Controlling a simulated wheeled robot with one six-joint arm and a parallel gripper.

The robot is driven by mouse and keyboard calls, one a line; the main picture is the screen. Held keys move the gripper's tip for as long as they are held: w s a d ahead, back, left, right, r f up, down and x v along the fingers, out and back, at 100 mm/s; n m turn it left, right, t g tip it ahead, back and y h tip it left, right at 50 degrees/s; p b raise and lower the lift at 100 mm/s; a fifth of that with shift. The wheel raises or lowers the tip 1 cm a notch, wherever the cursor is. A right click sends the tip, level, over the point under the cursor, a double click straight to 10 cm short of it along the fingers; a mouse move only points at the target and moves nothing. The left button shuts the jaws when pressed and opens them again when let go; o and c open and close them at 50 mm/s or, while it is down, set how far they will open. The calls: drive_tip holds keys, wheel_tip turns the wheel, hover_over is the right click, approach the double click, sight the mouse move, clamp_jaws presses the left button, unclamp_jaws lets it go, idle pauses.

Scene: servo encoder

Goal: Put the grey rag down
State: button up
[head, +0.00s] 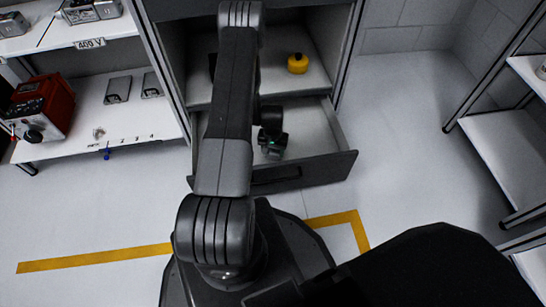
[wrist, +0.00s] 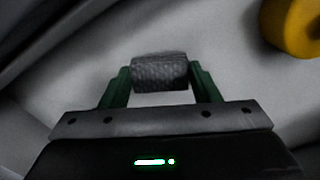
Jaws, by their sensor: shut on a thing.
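The grey rag (wrist: 160,73) is a small, dark, textured roll between the two green fingers of my gripper (wrist: 160,82) in the wrist view. My gripper is shut on it. In the head view my gripper (head: 271,147) is over the open drawer (head: 315,130), in front of the cabinet; the rag cannot be made out there. A pale surface lies behind the rag in the wrist view. I cannot tell whether the rag touches it.
A yellow round object (head: 298,63) sits on the cabinet shelf (head: 313,83) above the drawer; a yellow object also shows in the wrist view (wrist: 290,28). A red device (head: 45,105) stands on the left shelf. White shelves (head: 507,150) stand at right. Floor between is clear.

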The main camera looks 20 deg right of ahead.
sight(273, 152)
drive_tip(key=shift+f+b, duration=0.4)
drive_tip(key=shift+f, duration=1.2)
drive_tip(key=shift+f, duration=0.2)
drive_tip(key=o, duration=0.9)
drive_tip(key=shift+r, duration=0.1)
wheel_tip(273, 152, up, 12)
drive_tip(key=p, duration=0.4)
drive_tip(key=shift+r, duration=0.15)
